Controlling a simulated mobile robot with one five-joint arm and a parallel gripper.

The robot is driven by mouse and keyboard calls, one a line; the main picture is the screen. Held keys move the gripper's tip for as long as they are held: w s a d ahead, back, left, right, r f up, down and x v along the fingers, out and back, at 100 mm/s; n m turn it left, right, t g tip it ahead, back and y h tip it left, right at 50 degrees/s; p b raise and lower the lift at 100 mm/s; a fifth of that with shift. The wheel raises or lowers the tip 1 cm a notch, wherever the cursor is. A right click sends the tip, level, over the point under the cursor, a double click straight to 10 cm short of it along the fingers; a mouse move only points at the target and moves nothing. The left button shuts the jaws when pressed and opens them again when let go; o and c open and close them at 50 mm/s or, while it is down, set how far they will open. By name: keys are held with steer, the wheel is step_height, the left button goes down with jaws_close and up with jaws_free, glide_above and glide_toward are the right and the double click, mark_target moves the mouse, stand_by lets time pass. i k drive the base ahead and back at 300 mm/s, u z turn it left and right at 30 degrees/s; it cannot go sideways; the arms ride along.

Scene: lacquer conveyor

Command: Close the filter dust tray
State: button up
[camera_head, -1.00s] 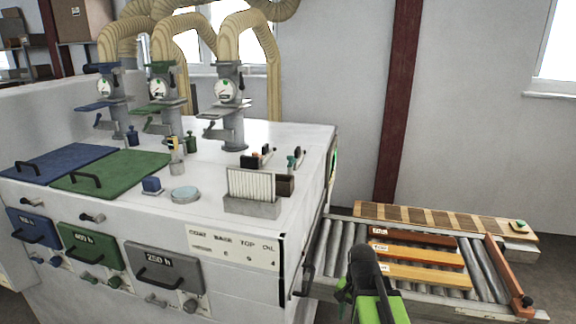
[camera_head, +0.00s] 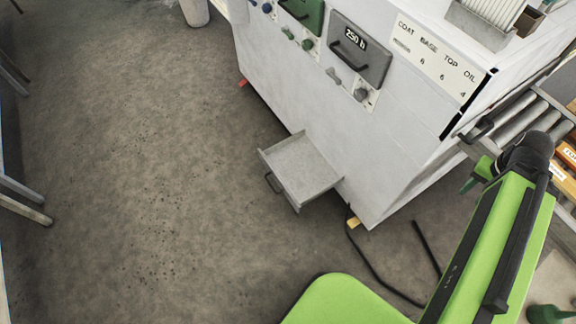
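The filter dust tray (camera_head: 305,171) is a shallow grey metal tray low on the front of the white machine. It is pulled out over the floor and looks empty. My green and black arm is at the right of the view, well apart from the tray. A small part of what looks like my gripper (camera_head: 472,181) shows behind the arm's black joint. The rest is hidden, so its opening does not show.
The white machine (camera_head: 335,125) has a grey drawer marked 250 h (camera_head: 359,50) above the tray. Dark cables (camera_head: 372,262) lie on the floor right of the tray. A roller conveyor (camera_head: 520,115) is at the right. The floor left of the tray is clear.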

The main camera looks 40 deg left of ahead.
mark_target(302, 167)
steer(key=z, duration=0.2)
steer(key=k, duration=0.5)
steer(key=u, duration=3.2)
steer(key=k, duration=0.85)
steer(key=z, duration=1.2)
steer(key=i, duration=1)
steer(key=u, duration=0.75)
